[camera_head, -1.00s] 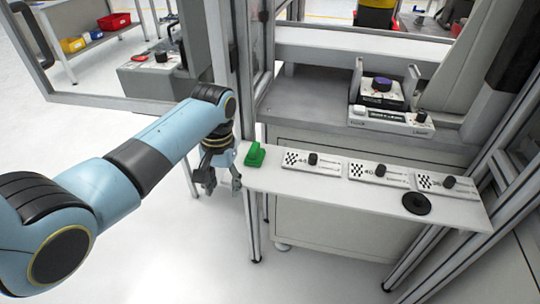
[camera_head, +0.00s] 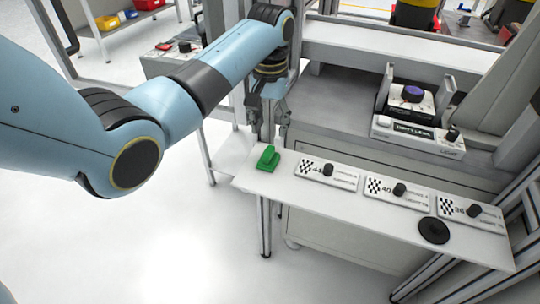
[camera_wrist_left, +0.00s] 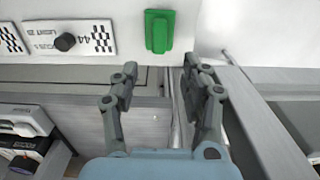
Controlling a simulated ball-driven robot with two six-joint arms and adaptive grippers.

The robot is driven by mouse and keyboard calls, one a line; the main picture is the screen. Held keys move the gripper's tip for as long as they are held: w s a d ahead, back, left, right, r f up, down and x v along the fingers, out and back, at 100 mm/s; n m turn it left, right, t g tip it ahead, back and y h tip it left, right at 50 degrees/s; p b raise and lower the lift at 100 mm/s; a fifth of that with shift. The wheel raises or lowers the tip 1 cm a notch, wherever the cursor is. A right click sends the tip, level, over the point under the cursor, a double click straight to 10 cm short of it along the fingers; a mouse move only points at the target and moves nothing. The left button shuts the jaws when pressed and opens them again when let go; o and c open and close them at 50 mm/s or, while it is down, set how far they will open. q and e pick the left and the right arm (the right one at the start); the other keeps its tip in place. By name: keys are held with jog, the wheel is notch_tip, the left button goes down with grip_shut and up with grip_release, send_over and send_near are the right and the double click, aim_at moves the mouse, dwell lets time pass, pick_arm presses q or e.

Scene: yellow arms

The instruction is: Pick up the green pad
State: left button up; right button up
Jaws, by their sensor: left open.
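The green pad (camera_head: 267,171) lies on the left end of the white shelf (camera_head: 330,205) in the head view. In the left wrist view the green pad (camera_wrist_left: 159,31) is at the top middle, ahead of the fingertips. My left gripper (camera_head: 276,126) is behind the pad and apart from it, over the back edge of the shelf. In the left wrist view the left gripper (camera_wrist_left: 157,84) is open and empty, its two fingers spread apart. My right gripper is not in view.
Several marked plates with black knobs (camera_head: 328,170) stand along the shelf, right of the pad. A black disc (camera_head: 433,230) lies near the front edge. A device with a purple button (camera_head: 412,93) stands on the bench behind. A metal post rises near the left gripper.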

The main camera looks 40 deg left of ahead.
aim_at(270, 147)
pick_arm(q)
notch_tip(270, 147, down, 8)
jog(key=shift+r, duration=0.1)
jog(key=shift+s+d, duration=0.1)
grip_shut()
dwell(0.4)
